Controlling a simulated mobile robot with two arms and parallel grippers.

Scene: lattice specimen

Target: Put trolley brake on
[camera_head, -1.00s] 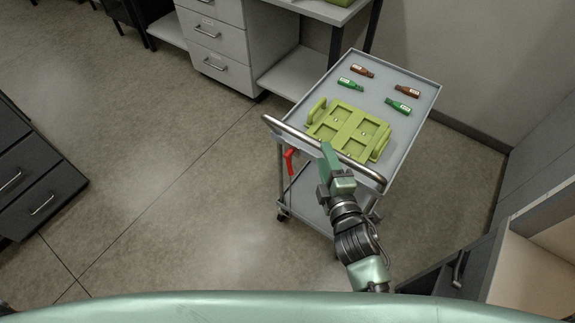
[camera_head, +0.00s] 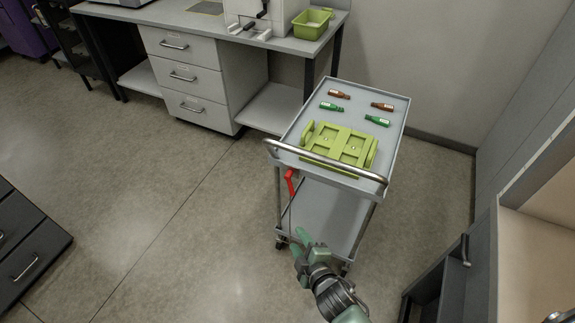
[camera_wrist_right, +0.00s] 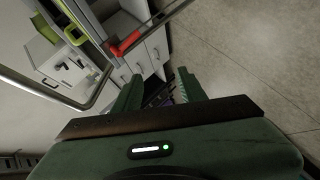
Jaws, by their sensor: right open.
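The grey trolley (camera_head: 388,112) stands near the middle right with a metal push handle (camera_head: 325,163) along its near side. A red brake lever (camera_head: 290,182) hangs on a thin rod at its near left side, below the handle. The red lever also shows in the right wrist view (camera_wrist_right: 126,44), beyond and left of the fingers. My right gripper (camera_head: 303,238) is open and empty, low in front of the trolley and below the red lever, apart from it. It also shows in the right wrist view (camera_wrist_right: 160,88). My left gripper is not in view.
A green rack (camera_head: 340,146) and several small green and brown bottles (camera_head: 377,120) sit on the trolley top. A drawer bench (camera_head: 188,78) with a green bin (camera_head: 312,24) stands behind. A dark cabinet (camera_head: 28,255) is at left. Floor left of the trolley is clear.

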